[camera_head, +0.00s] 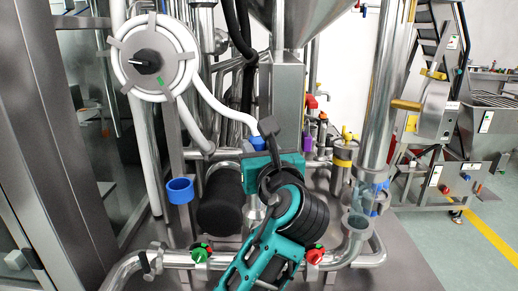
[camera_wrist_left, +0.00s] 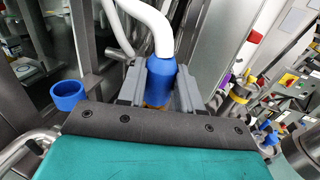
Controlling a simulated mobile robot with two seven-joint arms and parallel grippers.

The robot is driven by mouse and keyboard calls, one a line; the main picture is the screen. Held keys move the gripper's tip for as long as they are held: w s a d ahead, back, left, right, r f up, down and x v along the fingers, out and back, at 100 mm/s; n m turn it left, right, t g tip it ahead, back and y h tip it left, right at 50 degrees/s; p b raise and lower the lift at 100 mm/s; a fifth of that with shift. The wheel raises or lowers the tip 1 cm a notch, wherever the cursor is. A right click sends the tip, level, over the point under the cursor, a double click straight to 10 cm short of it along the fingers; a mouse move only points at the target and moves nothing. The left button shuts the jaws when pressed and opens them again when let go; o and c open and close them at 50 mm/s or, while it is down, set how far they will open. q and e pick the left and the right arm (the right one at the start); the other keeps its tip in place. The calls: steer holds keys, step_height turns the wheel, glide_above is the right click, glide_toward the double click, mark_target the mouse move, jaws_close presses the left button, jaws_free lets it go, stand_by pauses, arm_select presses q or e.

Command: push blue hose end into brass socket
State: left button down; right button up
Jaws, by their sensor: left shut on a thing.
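The blue hose end (camera_head: 257,143) is at the lower tip of a white hose (camera_head: 215,103). My left gripper (camera_head: 264,138) is shut on it near the middle of the head view. In the left wrist view the blue hose end (camera_wrist_left: 161,76) sits between the two grey fingers, with the white hose rising from its top. A small orange-brown part (camera_wrist_left: 155,104), perhaps the brass socket, shows just below the blue end. The fingers and gripper body hide most of it, so I cannot tell whether the end is inside it. My right gripper is not in view.
An empty blue ring holder (camera_head: 180,190) is left of the gripper. A white hose reel (camera_head: 153,57) hangs at upper left. Steel pipes, a green-handled valve (camera_head: 201,253) and a red-handled valve (camera_head: 316,256) crowd the front. A yellow-topped fitting (camera_head: 345,150) stands to the right.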

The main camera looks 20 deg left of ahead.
arm_select(q)
steer(key=shift+f, duration=1.3)
steer(key=c, duration=0.7)
jaws_free()
steer(key=shift+r, duration=3.55)
